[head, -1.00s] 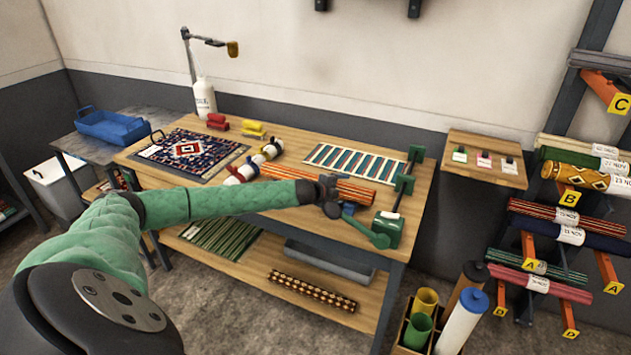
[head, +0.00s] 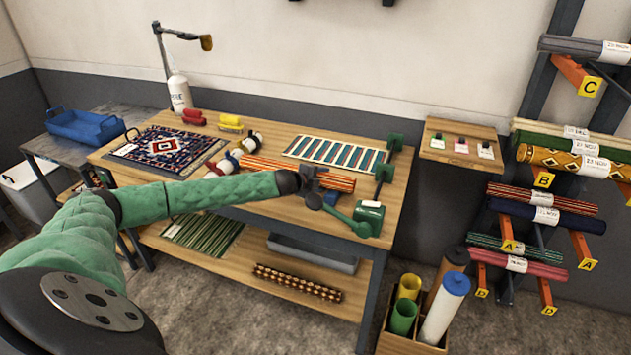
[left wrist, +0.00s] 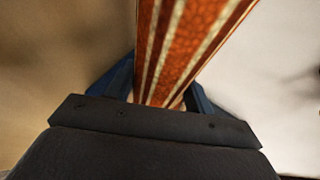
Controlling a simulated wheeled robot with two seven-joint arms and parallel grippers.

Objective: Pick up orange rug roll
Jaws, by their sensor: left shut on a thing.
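The orange rug roll (head: 265,170), striped orange, red and cream, is at the middle of the wooden table. My left gripper (head: 318,191) is at its right part and shut around it. In the left wrist view the roll (left wrist: 188,50) runs up between my two blue fingers (left wrist: 160,88), which are on either side of it. Part of the roll is hidden behind my gripper and wrist. I cannot tell whether the roll touches the tabletop. My right gripper is not in view.
A green crank device (head: 369,218) stands close to the gripper's right. White, red and dark rolls (head: 232,158) lie at the orange roll's left end. A striped rug (head: 335,160) lies behind; a patterned rug (head: 165,150) lies left. A rack (head: 540,215) of rolls stands right.

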